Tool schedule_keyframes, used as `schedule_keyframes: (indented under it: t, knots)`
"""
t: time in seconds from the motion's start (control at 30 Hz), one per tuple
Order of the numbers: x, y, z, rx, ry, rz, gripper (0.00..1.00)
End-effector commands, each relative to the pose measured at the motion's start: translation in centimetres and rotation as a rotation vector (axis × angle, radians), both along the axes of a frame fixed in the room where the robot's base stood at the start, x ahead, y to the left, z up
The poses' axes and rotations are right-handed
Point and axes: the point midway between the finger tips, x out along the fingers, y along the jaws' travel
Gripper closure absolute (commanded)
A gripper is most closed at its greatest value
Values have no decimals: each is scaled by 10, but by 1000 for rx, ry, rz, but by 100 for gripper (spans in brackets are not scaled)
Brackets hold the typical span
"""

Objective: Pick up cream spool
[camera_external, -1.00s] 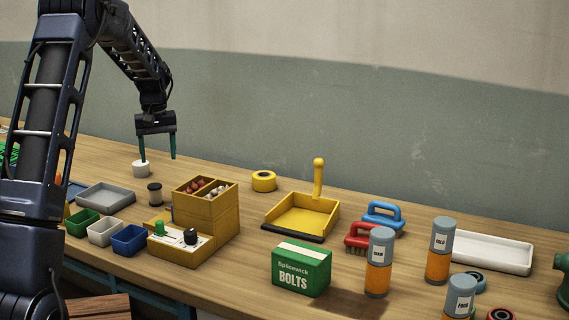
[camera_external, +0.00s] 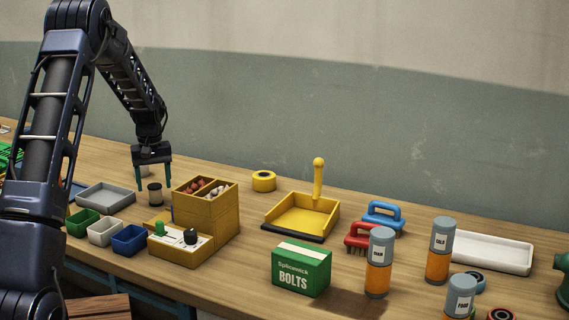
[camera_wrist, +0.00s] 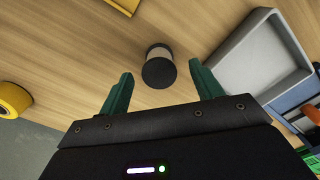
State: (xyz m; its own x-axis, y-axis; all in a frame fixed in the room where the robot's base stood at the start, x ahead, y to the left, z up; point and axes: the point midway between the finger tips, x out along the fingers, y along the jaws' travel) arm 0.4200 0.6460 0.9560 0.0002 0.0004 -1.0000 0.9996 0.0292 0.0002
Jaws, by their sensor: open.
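The cream spool (camera_external: 155,194) stands upright on the workbench, with black ends and a pale wound middle. In the wrist view the spool (camera_wrist: 160,54) lies just beyond the fingertips, centred in the gap between them, with its dark end towards the camera. My gripper (camera_external: 154,187) is open and empty, with its two green fingers pointing down over the spool. In the wrist view my gripper (camera_wrist: 161,72) has a finger on either side of the line to the spool. I cannot tell how far the tips are above it.
A grey tray (camera_external: 106,190) is left of the spool and a wooden box with compartments (camera_external: 210,216) is right of it. Small green, white and blue bins (camera_external: 129,236) are in front.

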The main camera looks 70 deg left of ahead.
Motion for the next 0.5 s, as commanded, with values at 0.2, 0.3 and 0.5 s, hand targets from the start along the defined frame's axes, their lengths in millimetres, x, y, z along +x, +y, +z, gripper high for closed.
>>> schedule_keyframes:
  t: [0.2,0.3,0.5]
  knots:
    - [1,1,-29,-2,1,0,35]
    - [1,1,-32,-1,0,0,35]
    - [1,1,-32,0,0,0,43]
